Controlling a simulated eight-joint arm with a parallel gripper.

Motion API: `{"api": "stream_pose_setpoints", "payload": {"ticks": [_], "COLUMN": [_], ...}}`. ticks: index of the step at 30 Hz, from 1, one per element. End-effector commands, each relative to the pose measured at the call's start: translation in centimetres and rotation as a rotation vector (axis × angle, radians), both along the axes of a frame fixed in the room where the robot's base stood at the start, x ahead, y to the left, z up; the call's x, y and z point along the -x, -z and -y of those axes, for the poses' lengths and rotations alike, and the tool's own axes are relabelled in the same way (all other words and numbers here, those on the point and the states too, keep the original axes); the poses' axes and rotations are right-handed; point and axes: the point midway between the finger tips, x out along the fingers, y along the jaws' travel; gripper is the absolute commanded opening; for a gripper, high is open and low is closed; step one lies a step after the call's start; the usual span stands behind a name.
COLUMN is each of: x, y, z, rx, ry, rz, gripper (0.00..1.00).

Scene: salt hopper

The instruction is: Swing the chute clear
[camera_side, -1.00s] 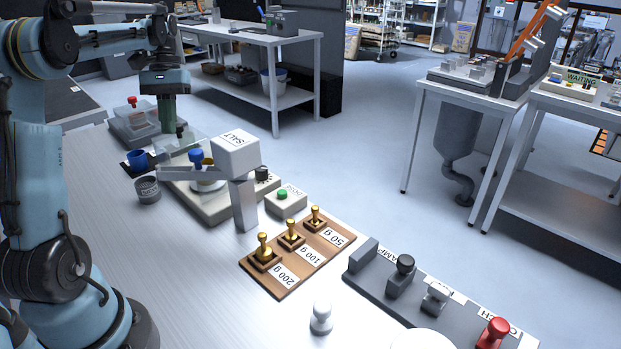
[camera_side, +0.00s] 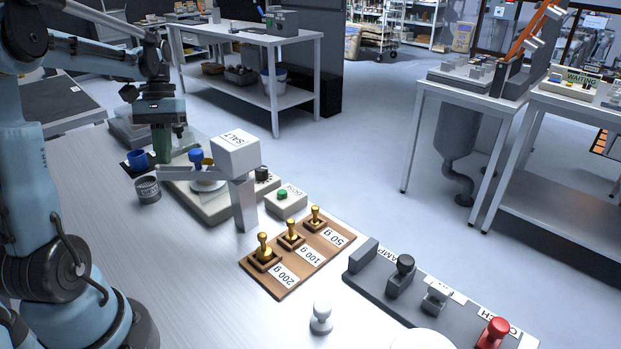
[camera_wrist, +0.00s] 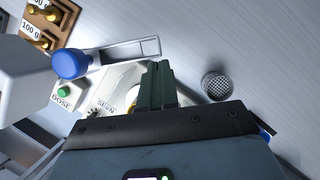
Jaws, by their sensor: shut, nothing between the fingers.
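The salt hopper (camera_side: 236,155) is a white box marked SALT on a grey post; it also shows at the left of the wrist view (camera_wrist: 22,85). A pale slotted chute (camera_side: 178,173) extends left from it, over the scale; in the wrist view the chute (camera_wrist: 125,50) crosses the upper middle. A blue knob (camera_side: 196,156) stands on the chute; in the wrist view the knob (camera_wrist: 70,64) is at its left end. My gripper (camera_side: 163,158) has green fingers, shut and empty, pointing down behind the chute. Its fingertips (camera_wrist: 158,66) appear just below the chute in the wrist view, apart from the knob.
The scale (camera_side: 217,207) with its round pan lies under the chute. A blue cup (camera_side: 138,161) and a dark ribbed cup (camera_side: 148,190) stand left of it. The DOSE button box (camera_side: 286,203) and brass weights on a wooden board (camera_side: 300,252) are in front. Bare table lies at left.

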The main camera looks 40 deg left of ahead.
Motion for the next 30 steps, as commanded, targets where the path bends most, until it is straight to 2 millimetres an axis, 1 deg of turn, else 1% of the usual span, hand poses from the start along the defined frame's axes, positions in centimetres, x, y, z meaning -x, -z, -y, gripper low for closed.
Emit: {"api": "stream_pose_setpoints", "payload": {"ticks": [8,14,20,24,30], "x": [0.3,1.4,3.3,4.6,6.0], "y": [0.0,0.0,0.0,0.0,0.0], "z": [0.2,1.0,2.7,4.4,6.7], "rx": [0.000,0.000,0.001,0.001,0.000], "ry": [-0.019,-0.101,-0.251,-0.374,-0.540], "rz": [0.000,0.000,0.001,0.001,0.001], "gripper": [0.00,0.00,0.00,0.00,0.00]}}
